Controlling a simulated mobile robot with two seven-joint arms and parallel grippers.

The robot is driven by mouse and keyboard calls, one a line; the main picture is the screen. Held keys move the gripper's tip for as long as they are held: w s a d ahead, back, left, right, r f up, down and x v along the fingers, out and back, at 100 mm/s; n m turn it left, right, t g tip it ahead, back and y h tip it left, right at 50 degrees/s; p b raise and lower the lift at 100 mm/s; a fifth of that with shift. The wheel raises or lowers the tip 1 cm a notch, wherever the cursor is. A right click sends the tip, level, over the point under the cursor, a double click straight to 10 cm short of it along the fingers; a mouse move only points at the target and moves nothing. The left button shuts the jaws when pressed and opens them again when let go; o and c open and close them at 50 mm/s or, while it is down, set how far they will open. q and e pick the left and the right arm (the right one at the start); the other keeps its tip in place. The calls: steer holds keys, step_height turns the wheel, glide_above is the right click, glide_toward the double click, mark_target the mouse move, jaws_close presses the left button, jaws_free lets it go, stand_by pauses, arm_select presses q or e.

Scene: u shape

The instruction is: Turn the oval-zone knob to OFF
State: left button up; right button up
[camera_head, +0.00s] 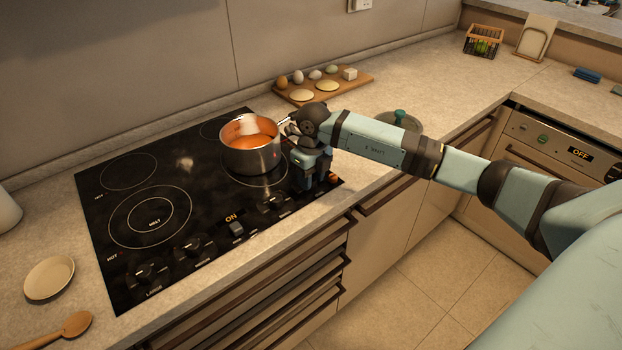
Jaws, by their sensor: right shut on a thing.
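The black cooktop (130,225) has a row of knobs along its front edge. These include a knob at the near left (148,272), a second knob (195,249) and another (272,203) nearer my gripper. My right gripper (304,186) points down at the right end of this row, shut on a knob there. The gripper covers that knob, so its setting and label cannot be read. An orange "ON" display (231,217) shows on the cooktop. My left gripper is not in view.
A steel saucepan (250,158) with orange contents stands just left of my right gripper. A wooden board (355,82) with eggs lies behind. A wooden spoon (70,327) and a pale dish (49,277) lie at the left. The oven (553,143) reads "OFF".

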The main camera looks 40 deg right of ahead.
steer(key=shift+f+n+b, duration=0.1)
steer(key=shift+n+b, duration=0.35)
steer(key=shift+n, duration=0.45)
steer(key=n+b, duration=0.2)
steer(key=n, duration=0.1)
steer(key=shift+n, duration=0.4)
steer(key=n+b, duration=0.1)
steer(key=n, duration=0.1)
steer(key=shift+n, duration=0.4)
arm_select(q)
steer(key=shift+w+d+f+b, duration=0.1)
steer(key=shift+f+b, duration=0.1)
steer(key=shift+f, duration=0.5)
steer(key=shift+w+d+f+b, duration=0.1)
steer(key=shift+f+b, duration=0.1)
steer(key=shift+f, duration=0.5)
arm_select(e)
steer(key=shift+n, duration=0.7)
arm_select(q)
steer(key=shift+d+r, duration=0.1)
arm_select(e)
steer(key=o, duration=0.9)
